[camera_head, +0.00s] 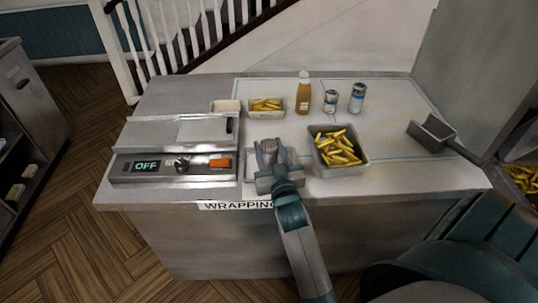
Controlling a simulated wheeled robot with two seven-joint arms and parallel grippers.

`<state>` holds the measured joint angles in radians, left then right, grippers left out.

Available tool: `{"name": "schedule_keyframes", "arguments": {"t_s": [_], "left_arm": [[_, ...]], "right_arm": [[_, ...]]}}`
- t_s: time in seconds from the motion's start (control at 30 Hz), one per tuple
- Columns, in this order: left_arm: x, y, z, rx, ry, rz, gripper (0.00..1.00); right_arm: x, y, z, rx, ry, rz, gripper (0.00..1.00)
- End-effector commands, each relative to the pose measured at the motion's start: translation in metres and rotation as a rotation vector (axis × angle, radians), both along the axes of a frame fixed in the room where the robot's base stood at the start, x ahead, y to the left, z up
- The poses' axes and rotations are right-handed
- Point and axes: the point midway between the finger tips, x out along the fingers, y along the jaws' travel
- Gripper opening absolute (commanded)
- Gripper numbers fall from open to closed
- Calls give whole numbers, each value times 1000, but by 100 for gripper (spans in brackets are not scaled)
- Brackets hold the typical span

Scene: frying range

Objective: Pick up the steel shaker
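My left gripper is not in view.
A tray of fries (338,158) stands close right of the gripper. A control unit reading OFF (147,167) is left. Behind are a smaller fries tray (266,113), a sauce bottle (304,94) and two cans (357,98). A metal scoop (432,132) lies at right.

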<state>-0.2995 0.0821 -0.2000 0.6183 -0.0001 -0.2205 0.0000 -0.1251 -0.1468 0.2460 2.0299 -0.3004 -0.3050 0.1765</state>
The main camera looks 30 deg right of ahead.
Motion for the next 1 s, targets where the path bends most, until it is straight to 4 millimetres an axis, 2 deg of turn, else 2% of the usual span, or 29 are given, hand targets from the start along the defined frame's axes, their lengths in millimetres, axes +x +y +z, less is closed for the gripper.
{"name": "schedule_keyframes", "arguments": {"t_s": [0.13,0.43,0.57,0.7,1.0], "left_arm": [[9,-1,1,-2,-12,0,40],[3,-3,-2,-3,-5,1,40],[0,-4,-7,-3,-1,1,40],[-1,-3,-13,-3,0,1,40],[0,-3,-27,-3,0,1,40]], "right_arm": [[0,0,1,-1,-2,0,20],[0,0,7,-1,-3,0,20],[0,0,19,-2,-6,1,20],[1,0,40,-4,-7,0,20],[-4,-53,72,-7,-6,-1,20]]}}
